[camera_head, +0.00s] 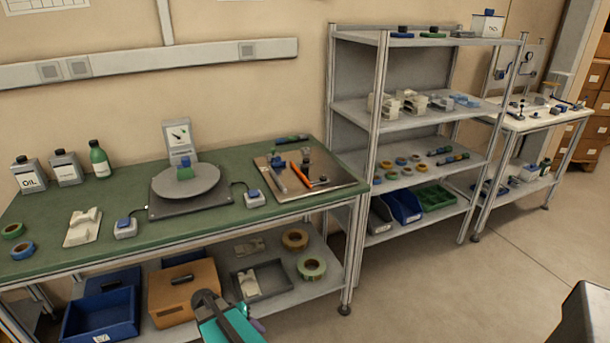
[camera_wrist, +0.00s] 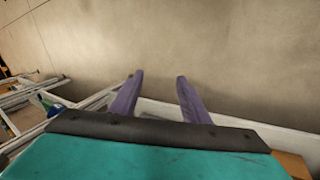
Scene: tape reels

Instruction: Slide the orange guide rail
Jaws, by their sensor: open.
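In the head view, an orange rail (camera_head: 301,174) lies slanted on a metal plate (camera_head: 335,183) at the right end of the green-topped bench. Small dark and grey parts stand close around it on the plate. My gripper (camera_head: 254,325) is low at the bottom of the head view, in front of the bench's lower shelf and far from the orange rail. In the wrist view, the two purple fingers of my gripper (camera_wrist: 160,80) are apart with nothing between them. The orange rail does not show clearly in the wrist view.
A round turntable (camera_head: 186,184) with a dial gauge behind it stands left of the plate. Bottles, tape rolls and a white block are further left on the green bench (camera_head: 140,238). A shelf rack (camera_head: 365,70) stands just right of the bench. The floor (camera_head: 450,295) in front is clear.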

